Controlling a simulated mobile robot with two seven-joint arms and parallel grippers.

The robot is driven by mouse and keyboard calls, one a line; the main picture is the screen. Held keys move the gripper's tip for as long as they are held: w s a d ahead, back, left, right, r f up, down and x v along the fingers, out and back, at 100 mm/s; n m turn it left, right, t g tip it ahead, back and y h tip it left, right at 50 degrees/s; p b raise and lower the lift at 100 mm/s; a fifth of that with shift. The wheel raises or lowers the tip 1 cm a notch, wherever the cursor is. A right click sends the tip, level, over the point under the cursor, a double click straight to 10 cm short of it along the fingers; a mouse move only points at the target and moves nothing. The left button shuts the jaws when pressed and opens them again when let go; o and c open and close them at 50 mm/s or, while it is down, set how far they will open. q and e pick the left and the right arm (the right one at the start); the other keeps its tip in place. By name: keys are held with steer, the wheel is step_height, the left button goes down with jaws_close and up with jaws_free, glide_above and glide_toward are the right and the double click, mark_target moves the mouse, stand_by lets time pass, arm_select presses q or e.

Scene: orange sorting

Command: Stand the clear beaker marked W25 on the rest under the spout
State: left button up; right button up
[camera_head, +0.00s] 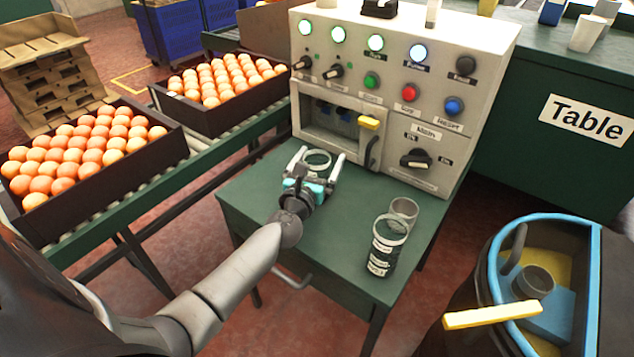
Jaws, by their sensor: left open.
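A clear beaker (317,155) stands on the green cabinet top, with its rim showing between the fingertips of my left gripper (318,165). The gripper is open, and I cannot tell whether either finger touches the glass. The gripper hides most of this beaker and any marking on it. A clear vessel with black label bands (384,252) stands to the right, and another clear vessel (404,208) stands just behind it. Their labels are too small to read. The grey machine (395,90) has an open recess (333,125) at lower left; the spout and rest are not clear inside. My right gripper is out of view.
The front of the cabinet top (318,235) is bare. A yellow-tipped lever (369,123) juts from the machine beside the recess. Two orange-filled crates (165,150) (275,95) sit on a roller conveyor at left. A blue-rimmed bin (590,240) stands at lower right.

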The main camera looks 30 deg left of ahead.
arm_select(q)
steer(key=shift+w, duration=0.2)
steer(key=shift+c, duration=0.2)
steer(key=c, duration=1.5)
steer(key=shift+r, duration=0.15)
